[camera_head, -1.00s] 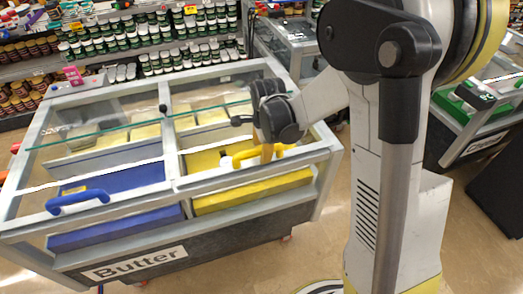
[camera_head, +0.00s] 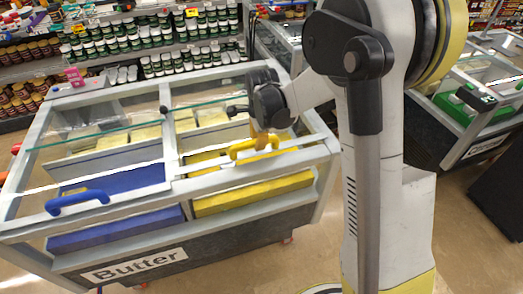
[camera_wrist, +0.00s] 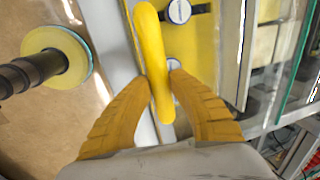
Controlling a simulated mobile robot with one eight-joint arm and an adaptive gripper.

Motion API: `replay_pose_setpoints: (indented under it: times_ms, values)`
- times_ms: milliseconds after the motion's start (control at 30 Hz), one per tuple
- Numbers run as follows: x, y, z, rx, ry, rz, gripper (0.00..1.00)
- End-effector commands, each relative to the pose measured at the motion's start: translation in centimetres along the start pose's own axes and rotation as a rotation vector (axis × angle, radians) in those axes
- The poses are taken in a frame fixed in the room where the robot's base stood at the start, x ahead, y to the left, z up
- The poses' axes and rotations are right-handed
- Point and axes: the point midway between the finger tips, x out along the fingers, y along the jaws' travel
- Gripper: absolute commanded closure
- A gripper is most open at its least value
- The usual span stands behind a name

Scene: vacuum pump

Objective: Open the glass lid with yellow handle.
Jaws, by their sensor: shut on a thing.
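The glass lid (camera_head: 218,165) with the yellow handle (camera_head: 240,151) covers the right half of the butter cabinet's top. The handle also shows in the wrist view (camera_wrist: 152,40), standing upright in the picture between the two orange fingers. My gripper (camera_head: 260,143) is shut on this handle near one end; in the wrist view the fingertips (camera_wrist: 163,80) press on it from both sides. In the head view my wrist hides part of the lid behind the handle. A yellow bin shows under and in front of the lid.
The left lid with a blue handle (camera_head: 77,203) lies beside it over blue bins. The cabinet front (camera_head: 140,272) reads "Butter". Shelves of jars (camera_head: 150,50) stand behind. Another cabinet with a green bin (camera_head: 455,110) stands at the right. Bare floor lies in front.

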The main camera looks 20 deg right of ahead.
Motion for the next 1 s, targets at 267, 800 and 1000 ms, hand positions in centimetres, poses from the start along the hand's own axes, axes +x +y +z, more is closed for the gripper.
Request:
replay_pose_setpoints:
  times_ms: [267,800,1000]
  values:
    - [1.9,-8.6,0.0,0.0,0.0,-0.001,1.0]
    - [3.9,-19.3,0.0,0.0,0.0,-0.001,1.0]
    - [4.0,-20.1,0.0,0.0,0.0,-0.001,1.0]
